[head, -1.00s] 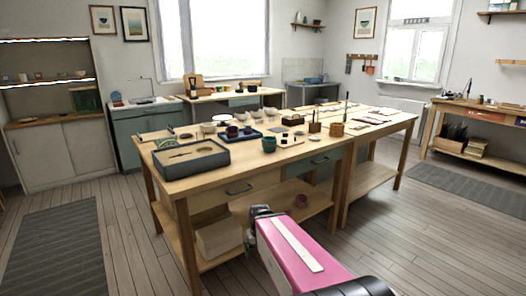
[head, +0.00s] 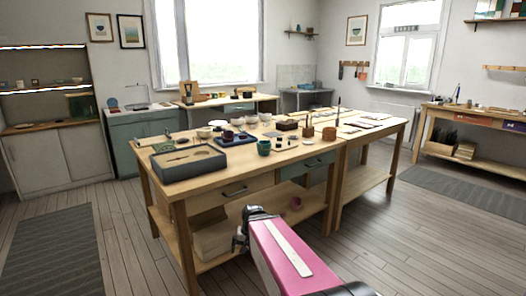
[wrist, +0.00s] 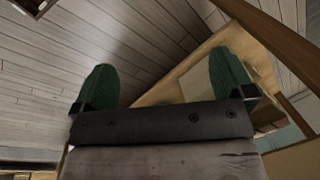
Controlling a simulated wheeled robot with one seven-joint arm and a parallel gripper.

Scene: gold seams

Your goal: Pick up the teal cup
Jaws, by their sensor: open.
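The teal cup (head: 263,147) stands upright near the front edge of the wooden worktable (head: 216,171) in the head view. My gripper (head: 258,211) is in front of the table, lower than its top and apart from the cup. In the wrist view my gripper (wrist: 163,84) shows two green fingertips spread wide with nothing between them. The cup cannot be made out in the wrist view.
A dark grey tray (head: 188,174) lies left of the cup, and a blue tray (head: 234,139) with small dark cups lies behind it. Open floor lies in front.

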